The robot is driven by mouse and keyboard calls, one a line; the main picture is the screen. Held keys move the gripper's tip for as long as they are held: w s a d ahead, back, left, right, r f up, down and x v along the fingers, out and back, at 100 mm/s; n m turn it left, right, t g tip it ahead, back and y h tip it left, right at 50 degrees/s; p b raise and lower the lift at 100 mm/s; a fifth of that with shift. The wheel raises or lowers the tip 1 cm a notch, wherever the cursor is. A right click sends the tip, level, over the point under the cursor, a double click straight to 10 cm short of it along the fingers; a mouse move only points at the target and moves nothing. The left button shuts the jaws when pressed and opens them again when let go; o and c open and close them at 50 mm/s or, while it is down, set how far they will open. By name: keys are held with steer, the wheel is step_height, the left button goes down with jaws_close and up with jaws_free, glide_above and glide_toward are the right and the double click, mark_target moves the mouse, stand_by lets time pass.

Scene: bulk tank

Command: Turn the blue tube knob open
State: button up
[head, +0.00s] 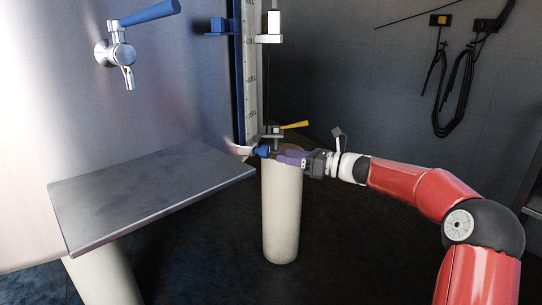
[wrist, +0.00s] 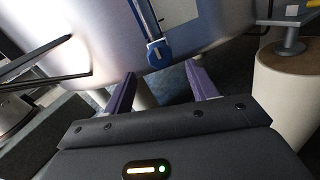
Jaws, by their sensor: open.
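The blue knob (head: 262,151) is at the foot of the level tube on the tank, small and partly crowded by my fingertips in the head view. In the wrist view my gripper (wrist: 161,80) is open and empty. The knob lies just beyond the fingertips, roughly centred between them; I see no contact.
A pale round pillar (head: 281,215) stands below my gripper, with a yellow-handled valve (head: 291,126) above it. A grey metal shelf (head: 150,192) juts out at left. A tap with a blue lever (head: 148,14) is higher on the tank. Dark floor lies clear around the pillar.

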mark_target(269, 153)
steer(key=x, duration=0.6)
steer(key=shift+a, duration=0.1)
steer(key=shift+c, duration=0.4)
steer(key=c, duration=0.9)
